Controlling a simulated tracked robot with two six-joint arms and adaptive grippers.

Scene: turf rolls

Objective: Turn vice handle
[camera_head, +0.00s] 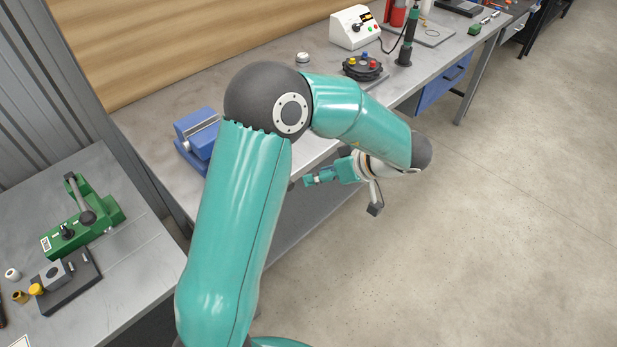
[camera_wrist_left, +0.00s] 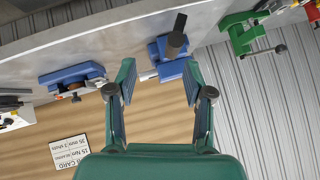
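A blue vice (camera_head: 196,134) stands on the bench near its left end in the head view, partly hidden by my left arm. In the left wrist view the vice (camera_wrist_left: 169,68) lies beyond the fingertips, and a dark grey cylinder (camera_wrist_left: 177,38) sticks out from it; I cannot tell if this is the handle. No handle shows clearly in the head view. My left gripper (camera_head: 312,181) is off the bench's front edge, to the right of the vice and apart from it. In the wrist view its two fingers (camera_wrist_left: 160,77) are spread, with nothing between them. My right gripper is out of view.
A grey bench (camera_head: 145,150) carries a white control box (camera_head: 354,27) and a black button unit (camera_head: 362,68). A green clamp device (camera_head: 84,218) stands on the left table. Another blue tool (camera_wrist_left: 72,80) shows in the wrist view. Open floor lies right.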

